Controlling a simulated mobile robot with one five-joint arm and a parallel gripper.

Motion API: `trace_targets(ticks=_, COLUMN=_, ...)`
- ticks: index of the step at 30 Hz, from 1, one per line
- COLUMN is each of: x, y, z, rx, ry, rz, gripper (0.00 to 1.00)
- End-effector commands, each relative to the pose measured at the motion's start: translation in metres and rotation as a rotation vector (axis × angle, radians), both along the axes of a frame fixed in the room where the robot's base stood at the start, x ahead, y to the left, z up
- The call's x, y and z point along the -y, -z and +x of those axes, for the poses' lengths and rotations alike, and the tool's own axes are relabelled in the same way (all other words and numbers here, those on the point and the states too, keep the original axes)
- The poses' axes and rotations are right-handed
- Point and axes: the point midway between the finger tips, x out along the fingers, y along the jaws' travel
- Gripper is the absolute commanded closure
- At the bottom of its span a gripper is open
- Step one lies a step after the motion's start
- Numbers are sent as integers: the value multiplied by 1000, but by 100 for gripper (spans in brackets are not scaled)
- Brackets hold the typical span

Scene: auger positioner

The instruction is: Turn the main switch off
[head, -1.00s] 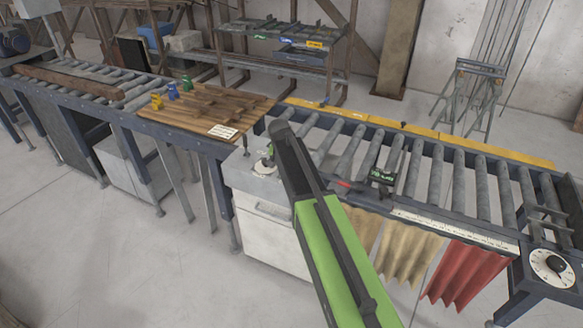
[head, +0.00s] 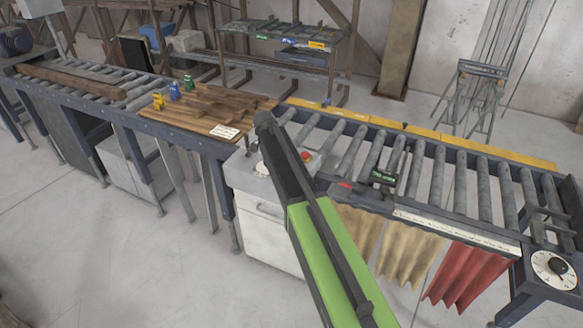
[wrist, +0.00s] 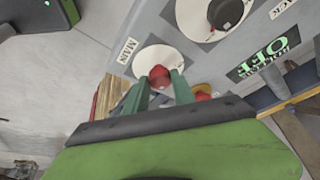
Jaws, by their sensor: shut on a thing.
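The main switch (wrist: 159,75) is a red knob on a round white plate (wrist: 150,58), beside a label reading MAIN (wrist: 127,50) in the wrist view. The two green fingers of my gripper (wrist: 158,80) stand on either side of the knob and are shut on it. Their tips partly cover the knob's lower edge and the plate. In the head view the switch is on the grey cabinet (head: 250,178), and my arm hides the knob and fingers.
A red button (head: 305,156) sits right of my arm on the cabinet. A roller conveyor (head: 435,175) runs to the right.

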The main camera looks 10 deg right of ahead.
Motion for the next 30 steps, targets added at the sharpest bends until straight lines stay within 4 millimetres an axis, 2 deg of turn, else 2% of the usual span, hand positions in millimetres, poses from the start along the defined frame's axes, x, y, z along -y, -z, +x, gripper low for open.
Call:
trace_targets(ticks=9, x=2, y=0, z=-2, rx=-5, ry=80, rz=-1, gripper=100)
trace_targets(ticks=22, x=2, y=1, z=-2, rx=-7, ry=87, rz=-1, gripper=100)
trace_targets(ticks=23, x=2, y=1, z=-2, rx=-7, ry=87, rz=-1, gripper=67)
trace_targets(ticks=27, x=2, y=1, z=-2, rx=-5, ry=86, rz=-1, gripper=49)
trace_targets(ticks=30, x=1, y=0, z=-1, rx=-5, ry=85, rz=-1, gripper=49)
